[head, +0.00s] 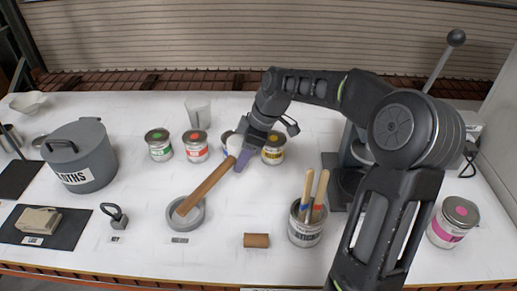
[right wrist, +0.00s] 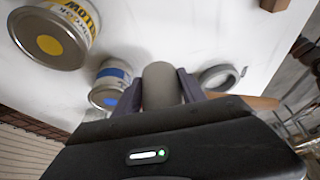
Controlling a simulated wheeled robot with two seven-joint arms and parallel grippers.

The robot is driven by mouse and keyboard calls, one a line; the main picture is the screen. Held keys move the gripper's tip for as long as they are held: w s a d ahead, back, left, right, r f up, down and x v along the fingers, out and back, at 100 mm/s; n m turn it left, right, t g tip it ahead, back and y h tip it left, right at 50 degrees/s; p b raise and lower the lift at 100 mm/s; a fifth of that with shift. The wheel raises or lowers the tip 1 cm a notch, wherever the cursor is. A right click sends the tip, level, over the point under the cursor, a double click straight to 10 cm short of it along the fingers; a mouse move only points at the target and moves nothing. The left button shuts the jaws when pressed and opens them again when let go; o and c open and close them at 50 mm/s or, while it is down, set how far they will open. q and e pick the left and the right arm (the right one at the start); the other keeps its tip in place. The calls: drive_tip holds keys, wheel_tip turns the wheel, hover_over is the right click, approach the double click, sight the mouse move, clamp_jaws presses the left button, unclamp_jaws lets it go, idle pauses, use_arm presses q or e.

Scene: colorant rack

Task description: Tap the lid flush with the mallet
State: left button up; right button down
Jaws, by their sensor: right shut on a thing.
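My right gripper (head: 244,156) is shut on the head of the mallet, near the middle of the table. The grey mallet head (right wrist: 162,88) sits between the fingers in the right wrist view. The wooden mallet handle (head: 207,186) slants down to the left, its far end over a grey ring holder (head: 171,217); I cannot tell if they touch. Lidded paint cans stand behind: green (head: 160,150), red (head: 196,153) and yellow (head: 273,153). A blue-marked can (right wrist: 108,88) is mostly hidden by the gripper in the head view. No lid is clearly raised. My left gripper is out of view.
A magenta can (head: 453,222) is at the right, a press-like stand (head: 333,172) behind my arm. A grey cloths bin (head: 86,158) and a small weight (head: 117,219) are left.

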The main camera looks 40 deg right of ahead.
drive_tip(key=w+a+m+h, duration=0.1)
drive_tip(key=a+m, duration=0.2)
drive_tip(key=a, duration=0.1)
drive_tip(key=w+a+m+t+h, duration=0.1)
drive_tip(key=w+a+m, duration=0.1)
drive_tip(key=a+m, duration=0.1)
drive_tip(key=w+a+m+h, duration=0.1)
drive_tip(key=w+a+m, duration=0.1)
drive_tip(key=a, duration=0.3)
drive_tip(key=shift+a+f+m+t, duration=0.15)
drive_tip(key=shift+f+m+t, duration=0.15)
drive_tip(key=shift+m, duration=0.2)
drive_tip(key=shift+a+m, duration=0.4)
drive_tip(key=shift+a, duration=0.1)
